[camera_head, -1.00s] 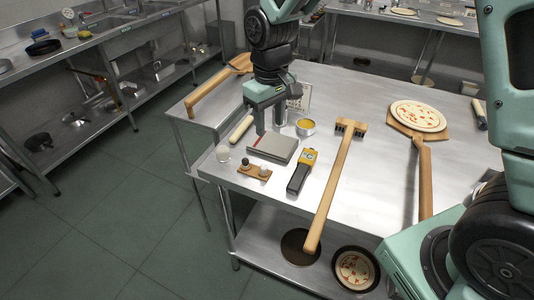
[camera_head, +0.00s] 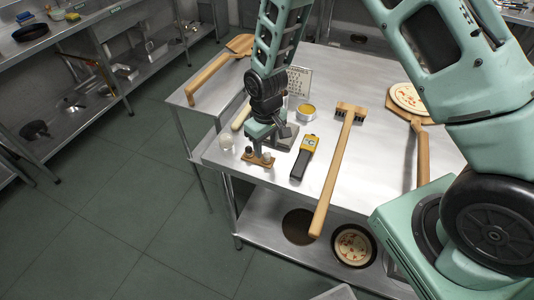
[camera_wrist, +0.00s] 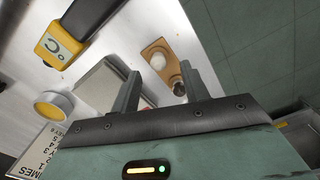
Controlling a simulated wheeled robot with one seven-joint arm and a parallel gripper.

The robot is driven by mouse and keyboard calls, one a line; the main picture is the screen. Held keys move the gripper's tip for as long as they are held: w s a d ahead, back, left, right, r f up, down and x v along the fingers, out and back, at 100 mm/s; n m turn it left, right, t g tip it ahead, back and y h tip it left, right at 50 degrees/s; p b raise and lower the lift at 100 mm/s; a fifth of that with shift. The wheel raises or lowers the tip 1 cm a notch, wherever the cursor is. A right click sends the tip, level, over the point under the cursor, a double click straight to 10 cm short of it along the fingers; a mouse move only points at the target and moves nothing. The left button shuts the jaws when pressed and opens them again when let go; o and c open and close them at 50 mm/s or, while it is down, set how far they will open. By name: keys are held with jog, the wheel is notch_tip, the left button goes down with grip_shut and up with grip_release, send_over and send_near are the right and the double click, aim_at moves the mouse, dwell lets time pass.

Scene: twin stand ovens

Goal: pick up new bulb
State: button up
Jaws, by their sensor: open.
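A small wooden holder (camera_head: 262,163) stands near the table's front-left corner and also shows in the wrist view (camera_wrist: 151,48). A white bulb (camera_wrist: 158,60) sits in it, between and beyond my fingertips in the wrist view. A second, darker bulb-like piece (camera_wrist: 178,88) is partly hidden by the right finger. I cannot tell which is the new bulb. My gripper (camera_head: 258,150) is open and points down over the holder, hiding part of it in the head view. Its fingers (camera_wrist: 160,72) straddle the white bulb in the picture; contact is not visible.
A flat grey case (camera_head: 287,139) lies close behind my gripper. A yellow-black meter (camera_head: 306,158) is to the right, with a long-handled brush (camera_head: 337,170) beyond. A clear glass (camera_head: 227,141) stands left at the edge.

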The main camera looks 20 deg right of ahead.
aim_at(267, 153)
jog(key=shift+d+f+p, duration=0.15)
jog(key=shift+f+p, duration=0.25)
jog(key=shift+f, duration=1.2)
jog(key=c, duration=0.9)
jog(key=shift+o, duration=0.2)
